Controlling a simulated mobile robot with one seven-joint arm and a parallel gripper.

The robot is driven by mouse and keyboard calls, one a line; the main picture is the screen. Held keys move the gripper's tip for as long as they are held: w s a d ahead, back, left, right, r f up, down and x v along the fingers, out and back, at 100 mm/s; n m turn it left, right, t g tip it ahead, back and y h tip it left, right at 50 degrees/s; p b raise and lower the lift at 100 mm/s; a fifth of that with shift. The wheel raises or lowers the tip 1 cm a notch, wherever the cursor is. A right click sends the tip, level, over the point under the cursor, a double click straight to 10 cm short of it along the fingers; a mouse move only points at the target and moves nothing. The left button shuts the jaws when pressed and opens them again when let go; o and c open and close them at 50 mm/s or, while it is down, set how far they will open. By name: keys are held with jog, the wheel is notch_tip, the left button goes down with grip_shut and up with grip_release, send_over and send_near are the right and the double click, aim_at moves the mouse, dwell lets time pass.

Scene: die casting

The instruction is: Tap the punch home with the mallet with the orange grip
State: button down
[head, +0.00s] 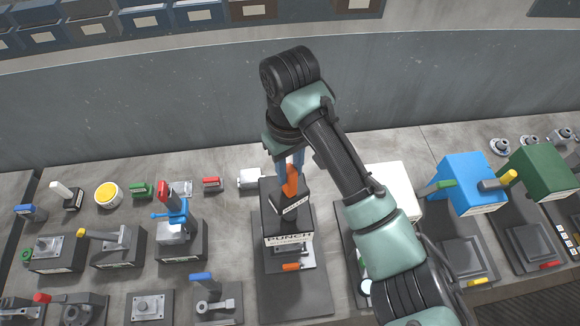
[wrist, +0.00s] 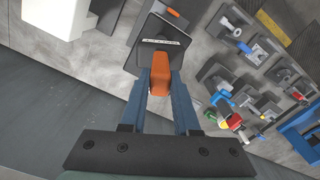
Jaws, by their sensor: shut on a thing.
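My gripper (wrist: 160,92), with blue fingers, is shut on an upright orange grip (wrist: 160,78). In the head view my gripper (head: 290,163) is above the dark station, with the orange grip (head: 290,182) below its fingers. A dark block with a pale label (head: 292,204) is directly under the grip; I cannot tell whether it is the mallet's head or a holder. The station's front label reads PUNCH (head: 288,238). A small orange piece (head: 291,267) is below that label, over a pale plate. The punch itself is not clearly seen.
A blue-handled toggle clamp (head: 176,215) stands left of the station. A white box (head: 392,184) stands close on the right, partly behind my arm. Blue (head: 469,183) and green (head: 542,173) boxes stand farther right. A grey wall (head: 130,115) rises behind the bench.

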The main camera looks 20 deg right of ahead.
jog(key=shift+r, duration=0.1)
notch_tip(320, 180, down, 5)
jog(key=b, duration=0.3)
jog(key=shift+r, duration=0.1)
notch_tip(320, 180, up, 5)
jog(key=p, duration=0.4)
jog(key=shift+f, duration=0.25)
